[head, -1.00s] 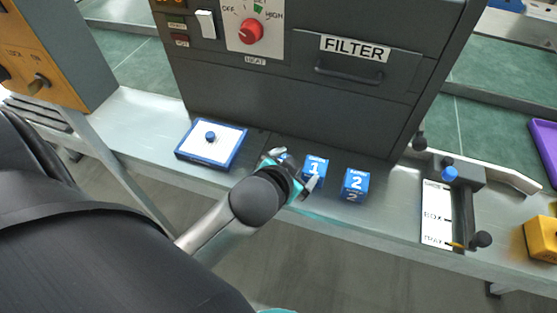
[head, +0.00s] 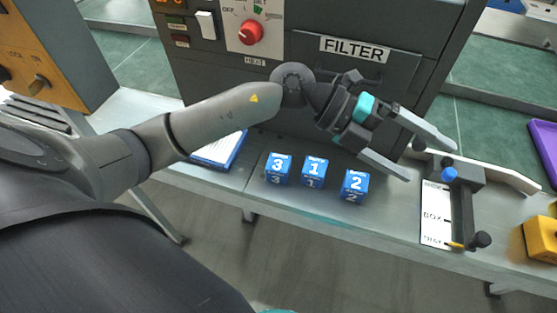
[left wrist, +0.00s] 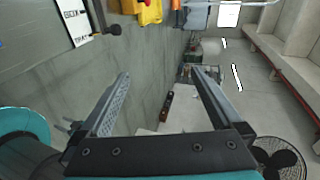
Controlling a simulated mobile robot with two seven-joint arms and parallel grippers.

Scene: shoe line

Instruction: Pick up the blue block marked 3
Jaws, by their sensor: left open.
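The blue block marked 3 (head: 278,168) stands on the grey bench ledge, left of the blue block marked 1 (head: 314,171) and the blue block marked 2 (head: 355,186). My left gripper (head: 430,158) is open and empty, raised above and to the right of the blocks, its fingers pointing right. In the left wrist view its two fingers (left wrist: 162,85) are spread with nothing between them, and no block shows there. My right gripper is not in view.
A dark machine with a FILTER drawer (head: 352,62) stands behind the blocks. A white-topped blue tray (head: 222,152) is partly hidden by my left arm. At right are a BOX/TRAY lever panel (head: 436,212) and a yellow object (head: 540,240).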

